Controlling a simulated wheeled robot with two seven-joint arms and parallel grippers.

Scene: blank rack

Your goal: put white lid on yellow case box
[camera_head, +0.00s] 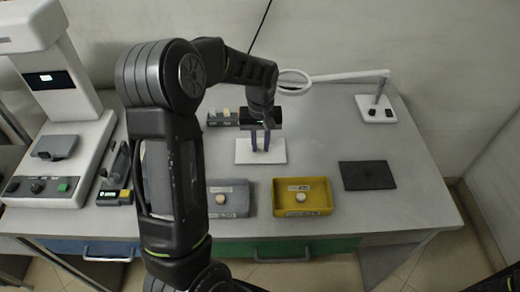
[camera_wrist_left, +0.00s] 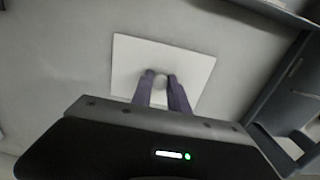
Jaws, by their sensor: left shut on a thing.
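The white lid (camera_head: 246,157) is a flat rectangular plate near the middle of the table in the head view. In the left wrist view the white lid (camera_wrist_left: 185,65) has a small round knob at its centre. My left gripper (camera_head: 260,148) points down over the lid, and its purple fingers (camera_wrist_left: 162,88) are shut on the knob. I cannot tell whether the lid is raised off the table. The yellow case box (camera_head: 301,211) is open at the top, with a small round pale piece inside, in front and to the right of the lid.
A grey box (camera_head: 234,213) with a round piece inside stands left of the yellow one. A black plate (camera_head: 367,175) lies to the right. A ring lamp (camera_head: 377,108) stands at the back right, and a white machine (camera_head: 62,150) at the left. The right front tabletop is clear.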

